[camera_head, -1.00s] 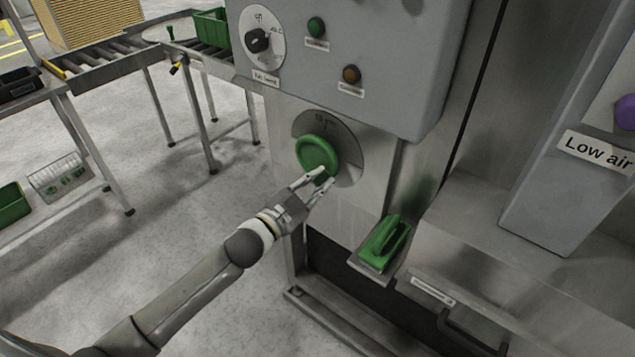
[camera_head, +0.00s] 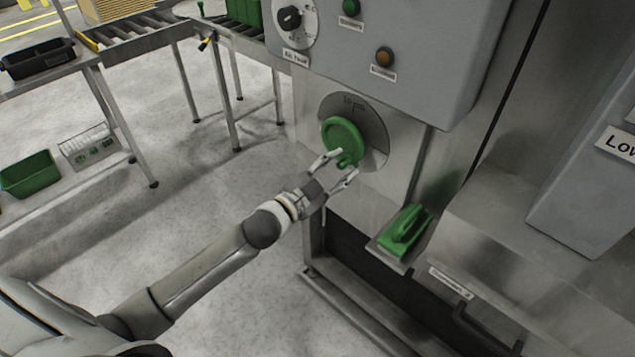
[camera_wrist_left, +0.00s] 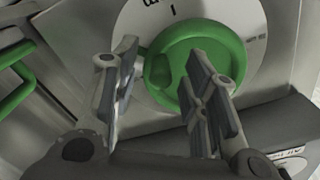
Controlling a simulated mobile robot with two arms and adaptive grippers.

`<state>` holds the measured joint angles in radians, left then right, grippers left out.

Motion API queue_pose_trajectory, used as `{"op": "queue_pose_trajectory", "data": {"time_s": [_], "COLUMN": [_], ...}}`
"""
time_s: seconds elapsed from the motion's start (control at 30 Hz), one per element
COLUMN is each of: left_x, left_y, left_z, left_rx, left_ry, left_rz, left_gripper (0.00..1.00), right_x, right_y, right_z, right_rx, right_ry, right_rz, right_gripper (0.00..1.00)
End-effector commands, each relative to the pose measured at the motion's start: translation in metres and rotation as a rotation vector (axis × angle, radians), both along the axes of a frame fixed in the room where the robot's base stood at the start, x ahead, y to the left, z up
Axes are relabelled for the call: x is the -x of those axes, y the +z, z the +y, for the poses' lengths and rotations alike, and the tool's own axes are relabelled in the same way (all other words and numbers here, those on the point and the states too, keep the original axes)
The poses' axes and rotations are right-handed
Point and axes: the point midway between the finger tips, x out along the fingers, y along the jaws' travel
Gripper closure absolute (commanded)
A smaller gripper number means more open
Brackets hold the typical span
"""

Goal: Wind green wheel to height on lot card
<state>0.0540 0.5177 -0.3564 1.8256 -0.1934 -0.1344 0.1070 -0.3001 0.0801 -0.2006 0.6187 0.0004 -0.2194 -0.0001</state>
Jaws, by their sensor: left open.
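The green wheel (camera_head: 343,138) is mounted on a round grey dial plate (camera_head: 377,127) on the front of the machine. The plate's printed marks are too small to read surely. In the left wrist view the wheel (camera_wrist_left: 212,48) fills the upper middle, with a knob-like bump on its left side. My left gripper (camera_head: 344,172) is open at the wheel's lower edge, its fingers apart. In the wrist view the left gripper (camera_wrist_left: 160,95) has one finger left of the wheel and the other overlapping its face. I cannot tell whether they touch. No lot card can be made out. My right gripper is not in view.
A control panel with a black selector knob (camera_head: 290,18), a green button (camera_head: 351,7) and an orange button (camera_head: 384,56) overhangs the wheel.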

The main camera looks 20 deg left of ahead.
Motion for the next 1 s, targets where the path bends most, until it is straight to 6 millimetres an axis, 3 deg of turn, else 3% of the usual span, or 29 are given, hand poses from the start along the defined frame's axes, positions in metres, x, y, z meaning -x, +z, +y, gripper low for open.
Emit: {"op": "queue_pose_trajectory", "data": {"time_s": [0.6,1.0], "left_x": [0.085,0.104], "left_y": [-0.003,-0.002], "left_z": [0.032,0.040], "left_rx": [-0.003,-0.002], "left_ry": [0.001,0.003], "left_rz": [0.007,0.006], "left_gripper": [0.59,0.59], "right_x": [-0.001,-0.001], "right_y": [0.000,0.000], "right_z": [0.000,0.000], "right_rx": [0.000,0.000], "right_ry": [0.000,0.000], "right_rz": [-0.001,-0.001], "right_gripper": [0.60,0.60]}}
